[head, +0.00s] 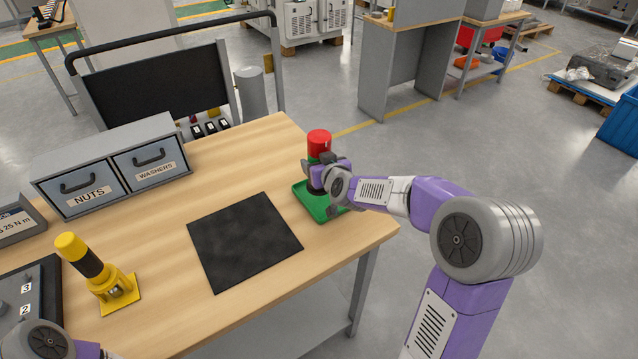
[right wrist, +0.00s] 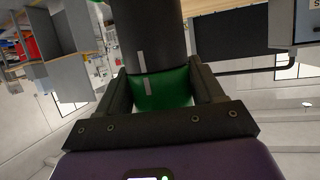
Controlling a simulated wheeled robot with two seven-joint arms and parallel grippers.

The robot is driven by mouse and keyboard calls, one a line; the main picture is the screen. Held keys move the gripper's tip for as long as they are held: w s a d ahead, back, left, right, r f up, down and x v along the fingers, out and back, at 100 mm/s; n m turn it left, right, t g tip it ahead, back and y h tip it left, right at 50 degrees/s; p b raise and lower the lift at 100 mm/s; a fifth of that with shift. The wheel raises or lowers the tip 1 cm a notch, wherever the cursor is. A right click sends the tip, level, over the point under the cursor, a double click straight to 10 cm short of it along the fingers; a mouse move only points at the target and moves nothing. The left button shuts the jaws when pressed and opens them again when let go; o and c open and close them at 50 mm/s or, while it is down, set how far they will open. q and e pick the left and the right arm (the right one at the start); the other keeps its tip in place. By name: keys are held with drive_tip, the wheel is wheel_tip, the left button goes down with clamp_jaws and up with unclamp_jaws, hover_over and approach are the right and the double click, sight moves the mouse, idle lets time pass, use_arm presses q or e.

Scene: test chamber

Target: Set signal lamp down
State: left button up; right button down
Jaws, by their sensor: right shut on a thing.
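The signal lamp (head: 319,141) has a red top section; its lower part is mostly hidden by my gripper in the head view. My right gripper (head: 325,176) is shut on it. In the right wrist view, a green band of the lamp (right wrist: 162,90) sits between the two fingers, with a black section beside it. The lamp looks upright over the green tray (head: 348,209) at the table's right edge. I cannot tell whether its base touches the tray. Part of my left arm shows at the bottom left, but its fingers are out of view.
A black mat (head: 244,242) lies on the wooden table (head: 215,172), left of the tray. A yellow and black post on a yellow plate (head: 123,294) stands further left. Grey drawers (head: 110,164) marked NUTS and WASHERS stand at the back left. Bare wood lies behind the mat.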

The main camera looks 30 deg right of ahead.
drive_tip(key=shift+w+f+b, duration=0.1)
drive_tip(key=shift+f+b, duration=0.7)
drive_tip(key=shift+f, duration=1.55)
drive_tip(key=shift+f, duration=0.1)
drive_tip(key=shift+c, duration=0.7)
unclamp_jaws()
drive_tip(key=shift+f, duration=0.1)
drive_tip(key=shift+r, duration=0.2)
drive_tip(key=p+v, duration=0.1)
drive_tip(key=v, duration=1.1)
drive_tip(key=shift+f+p, duration=0.2)
drive_tip(key=shift+p, duration=0.15)
drive_tip(key=shift+a, duration=0.1)
